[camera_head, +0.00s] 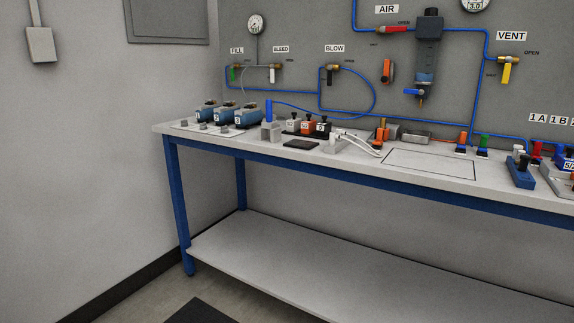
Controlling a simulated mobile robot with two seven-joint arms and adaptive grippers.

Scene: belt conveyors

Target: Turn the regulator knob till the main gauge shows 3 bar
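The regulator unit, with a black knob (431,13) on top, is mounted on the grey back wall at the upper right. A dark clear bowl (427,62) hangs below it. A round white gauge (475,4) to its right is cut off by the top edge; its needle cannot be read, and a small plate beneath seems to show 3.0. A second, smaller gauge (256,24) is on the wall at the left, too small to read. Neither of my grippers is in view.
A blue-legged bench (430,166) runs along the wall below the regulator, with valves, blocks and fittings on it. A red-handled AIR valve (396,29) and a yellow-handled VENT valve (507,70) flank the regulator. Blue tubing crosses the wall. The lower shelf (300,262) is empty.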

